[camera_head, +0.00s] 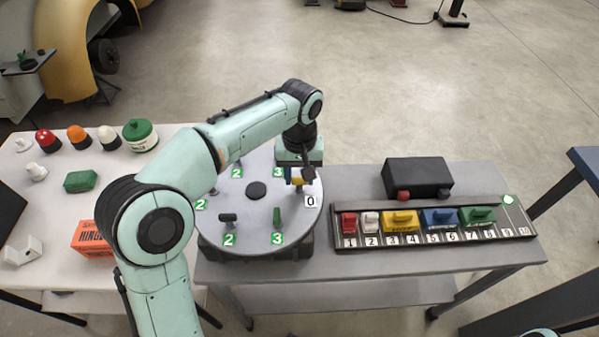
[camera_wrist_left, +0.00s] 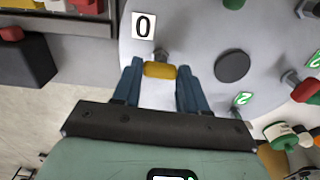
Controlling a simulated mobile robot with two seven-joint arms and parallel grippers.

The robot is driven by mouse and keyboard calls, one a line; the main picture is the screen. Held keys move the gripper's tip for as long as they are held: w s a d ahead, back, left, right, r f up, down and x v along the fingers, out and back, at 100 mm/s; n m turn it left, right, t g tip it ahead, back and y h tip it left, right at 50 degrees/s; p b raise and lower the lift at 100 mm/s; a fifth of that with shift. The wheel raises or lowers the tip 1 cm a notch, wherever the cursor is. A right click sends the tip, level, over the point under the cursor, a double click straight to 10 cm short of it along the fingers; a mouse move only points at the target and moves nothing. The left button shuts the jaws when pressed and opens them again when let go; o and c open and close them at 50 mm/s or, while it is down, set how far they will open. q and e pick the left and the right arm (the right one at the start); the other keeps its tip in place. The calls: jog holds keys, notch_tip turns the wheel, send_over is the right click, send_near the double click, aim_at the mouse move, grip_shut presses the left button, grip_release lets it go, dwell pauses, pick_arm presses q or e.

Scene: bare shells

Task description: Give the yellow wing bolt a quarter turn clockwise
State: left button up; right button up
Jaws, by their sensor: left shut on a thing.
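The yellow wing bolt (camera_head: 297,182) stands near the right edge of a round grey plate (camera_head: 255,216), beside a label reading 0 (camera_head: 310,201). My left gripper (camera_head: 298,176) reaches down over it from above, and the arm partly hides the bolt. In the left wrist view the yellow wing (camera_wrist_left: 160,69) lies crosswise between the two blue fingers of my left gripper (camera_wrist_left: 160,77), which are shut on its ends. My right gripper does not show.
Other bolts, including a dark one (camera_head: 228,217) and a green one (camera_head: 277,215), stand on the plate with labels 2 and 3. A numbered rack (camera_head: 515,220) and black box (camera_head: 417,177) are at right. An orange box (camera_head: 92,238) is at left.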

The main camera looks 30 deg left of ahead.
pick_arm(q)
jog(key=m+p, duration=0.2)
jog(key=m, duration=0.1)
jog(key=shift+r+m, duration=0.15)
jog(key=shift+m, duration=0.15)
jog(key=m+p, duration=0.2)
jog(key=m, duration=0.2)
jog(key=shift+m, duration=0.3)
jog(key=m+p, duration=0.2)
jog(key=m, duration=0.2)
jog(key=shift+m+p, duration=0.55)
jog(key=shift+m, duration=1.75)
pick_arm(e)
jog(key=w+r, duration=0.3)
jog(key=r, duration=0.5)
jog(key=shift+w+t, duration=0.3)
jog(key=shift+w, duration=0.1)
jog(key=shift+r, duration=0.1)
pick_arm(q)
jog(key=o, duration=1.1)
jog(key=shift+c, duration=0.2)
